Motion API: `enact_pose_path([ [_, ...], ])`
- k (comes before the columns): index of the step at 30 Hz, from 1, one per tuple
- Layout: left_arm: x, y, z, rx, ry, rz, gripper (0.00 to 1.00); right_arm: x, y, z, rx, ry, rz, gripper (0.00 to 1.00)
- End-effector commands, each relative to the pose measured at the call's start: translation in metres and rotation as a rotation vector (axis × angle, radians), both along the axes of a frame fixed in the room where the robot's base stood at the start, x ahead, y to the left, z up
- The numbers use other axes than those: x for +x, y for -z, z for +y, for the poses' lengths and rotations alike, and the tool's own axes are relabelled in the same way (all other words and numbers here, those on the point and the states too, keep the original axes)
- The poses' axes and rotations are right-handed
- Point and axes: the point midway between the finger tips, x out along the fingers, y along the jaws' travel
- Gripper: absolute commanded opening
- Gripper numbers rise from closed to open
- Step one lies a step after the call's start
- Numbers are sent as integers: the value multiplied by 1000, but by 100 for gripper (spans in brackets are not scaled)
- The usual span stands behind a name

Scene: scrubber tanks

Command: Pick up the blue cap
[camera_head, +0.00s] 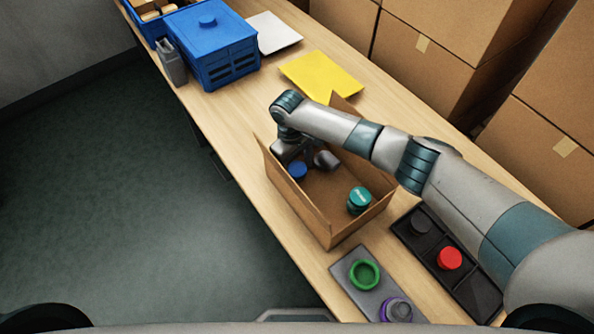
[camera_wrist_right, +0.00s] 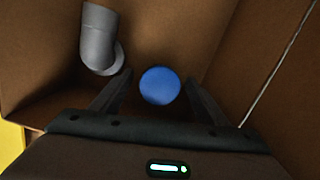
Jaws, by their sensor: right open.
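The blue cap (camera_head: 297,170) lies inside the open cardboard box (camera_head: 328,229), in its left part. In the right wrist view the round blue cap (camera_wrist_right: 159,86) shows just ahead of and between the two fingers. My right gripper (camera_head: 299,158) reaches down into the box from above, over the cap. In the right wrist view the right gripper (camera_wrist_right: 158,92) is open, with one dark finger on each side of the cap. I cannot tell whether the fingers touch it. My left gripper is not in view.
A grey pipe elbow (camera_head: 326,160) lies in the box close to the gripper, and a teal-topped item (camera_head: 359,199) lies nearer the right. In front are a grey plate with a green ring (camera_head: 365,274) and a black tray with a red cap (camera_head: 450,258). A blue crate (camera_head: 214,46) stands farther back.

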Motion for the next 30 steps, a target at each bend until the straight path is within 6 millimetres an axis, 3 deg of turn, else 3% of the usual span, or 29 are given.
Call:
enact_pose_path([
  [2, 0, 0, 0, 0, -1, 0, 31, 0, 0, 0, 0, 0, 0, 68],
  [3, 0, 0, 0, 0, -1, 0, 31, 0, 0, 0, 0, 0, 0, 63],
  [8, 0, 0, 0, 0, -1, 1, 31, 0, 0, 0, 0, 0, 0, 25],
  [22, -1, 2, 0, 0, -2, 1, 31, 0, -5, 0, 1, 0, -1, 24],
  [30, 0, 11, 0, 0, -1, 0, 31, 1, -35, 0, 3, -1, -4, 24],
])
